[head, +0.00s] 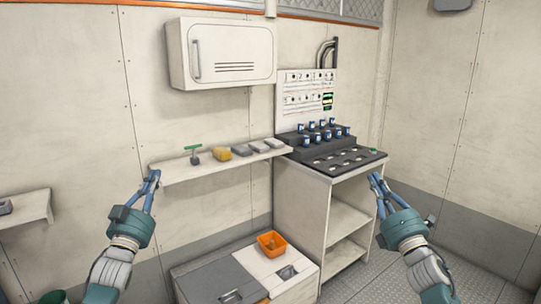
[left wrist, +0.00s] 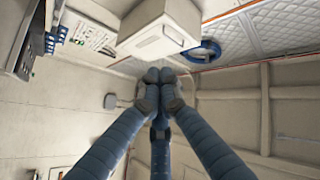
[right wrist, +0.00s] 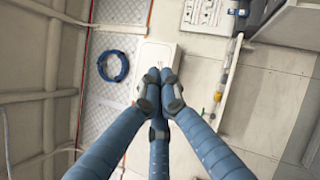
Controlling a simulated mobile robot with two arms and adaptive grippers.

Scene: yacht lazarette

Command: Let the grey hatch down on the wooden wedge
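The grey hatch (head: 215,277) is at the bottom of the head view, on the low white locker, with a dark handle near its front. It looks roughly flat, but its front is cut off, so I cannot tell whether it is fully closed. My left gripper (head: 153,177) is shut and empty, raised left of the wall shelf. My right gripper (head: 376,179) is shut and empty, in front of the black rack's right end. Both are well above the hatch.
An orange bin (head: 271,243) stands on the white lid (head: 292,283) next to the hatch. A wall shelf (head: 215,166) holds a green-handled tool and several blocks. A cabinet (head: 305,215) with a black rack (head: 345,160) stands right. Open floor lies at lower right.

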